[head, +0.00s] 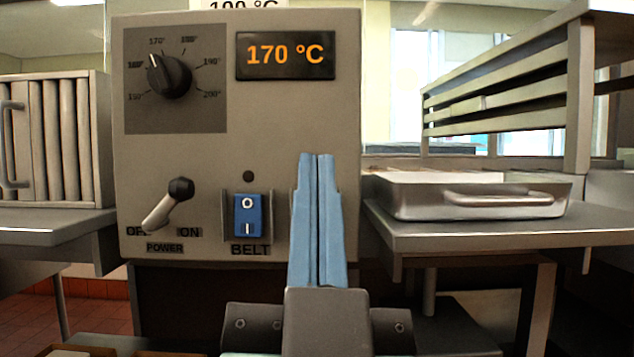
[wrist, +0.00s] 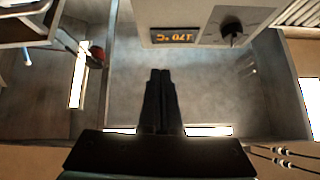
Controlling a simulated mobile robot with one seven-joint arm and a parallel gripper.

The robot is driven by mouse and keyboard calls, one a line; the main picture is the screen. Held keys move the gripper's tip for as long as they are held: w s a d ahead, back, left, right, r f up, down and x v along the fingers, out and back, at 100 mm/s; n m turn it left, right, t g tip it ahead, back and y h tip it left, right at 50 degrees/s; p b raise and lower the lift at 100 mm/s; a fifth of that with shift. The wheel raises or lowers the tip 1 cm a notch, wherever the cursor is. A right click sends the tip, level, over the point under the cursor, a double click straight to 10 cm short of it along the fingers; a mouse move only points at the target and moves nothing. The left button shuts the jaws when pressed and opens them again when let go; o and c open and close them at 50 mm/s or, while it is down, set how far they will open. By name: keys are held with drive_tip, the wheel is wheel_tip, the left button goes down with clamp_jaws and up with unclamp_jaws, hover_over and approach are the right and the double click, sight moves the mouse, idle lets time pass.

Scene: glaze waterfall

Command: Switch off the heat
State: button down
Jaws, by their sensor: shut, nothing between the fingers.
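The grey control panel (head: 290,110) faces me. Its black heat dial (head: 170,77) has a white mark pointing up-left, between the 160° and 170° labels. The lit display (head: 285,55) reads 170 °C in orange. The power lever (head: 160,212) slants, its black rounded end at upper right and its pale end at lower left, over part of the OFF label. The blue belt rocker (head: 247,216) is marked O and I. My gripper (head: 320,156) is shut and empty, in front of the panel's right part, right of the rocker. The wrist view shows the fingers (wrist: 160,72) together, with the dial (wrist: 232,32) upside down.
A metal tray (head: 410,200) with a handle sits on the right shelf, under a slatted rack (head: 500,90). A ribbed unit (head: 60,140) stands on the left counter. A small dark lamp (head: 248,176) sits above the rocker.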

drive_tip(key=w+r+m+g+p, duration=0.1)
drive_tip(key=w+m+g+p, duration=0.4)
drive_tip(key=p, duration=1.1)
drive_tip(key=s+f+m+g+p, duration=0.3)
drive_tip(key=m+p, duration=0.8)
drive_tip(key=p, duration=1.7)
drive_tip(key=s+g, duration=0.2)
drive_tip(key=s, duration=0.1)
drive_tip(key=shift+s+m+g, duration=0.2)
drive_tip(key=shift+m+g, duration=0.1)
drive_tip(key=shift+m, duration=0.1)
drive_tip(key=shift+d+f, duration=0.1)
